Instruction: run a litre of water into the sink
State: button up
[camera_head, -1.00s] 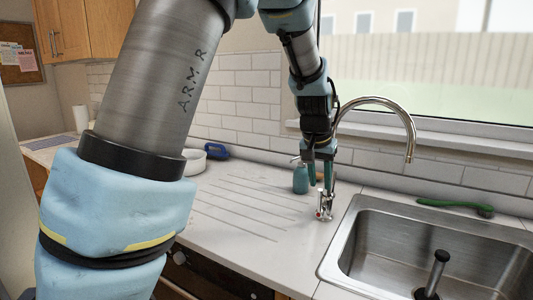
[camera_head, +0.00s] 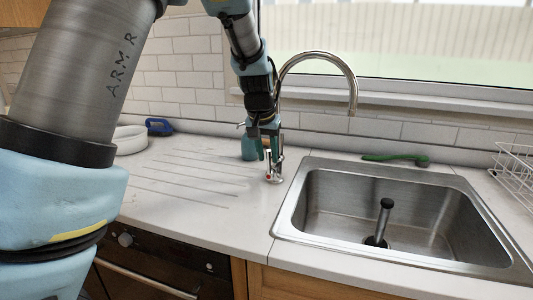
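The steel sink (camera_head: 330,235) is set into the counter at the right, and its basin looks empty. A curved chrome tap spout (camera_head: 318,54) arches over it, with its end above the basin's back rim; I see no water coming from it. The tap's low chrome body (camera_head: 274,172), with a small red mark, stands left of the sink. My gripper (camera_head: 266,157) points down right at the tap body. Its two teal fingers look apart, with a gap between them. Whether they touch any part of the tap is hidden.
An upright tube (camera_head: 386,217) with a black top stands in the basin. A green brush (camera_head: 395,158) lies behind the sink. A wire rack (camera_head: 515,170) is at the right edge. The grooved drainboard (camera_head: 185,185) is clear.

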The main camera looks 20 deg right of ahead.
jog(key=s+d+f, duration=0.2)
jog(key=s+d, duration=0.2)
jog(key=shift+f+p, duration=0.3)
dwell(0.9)
jog(key=shift+w, duration=0.1)
dwell(6.3)
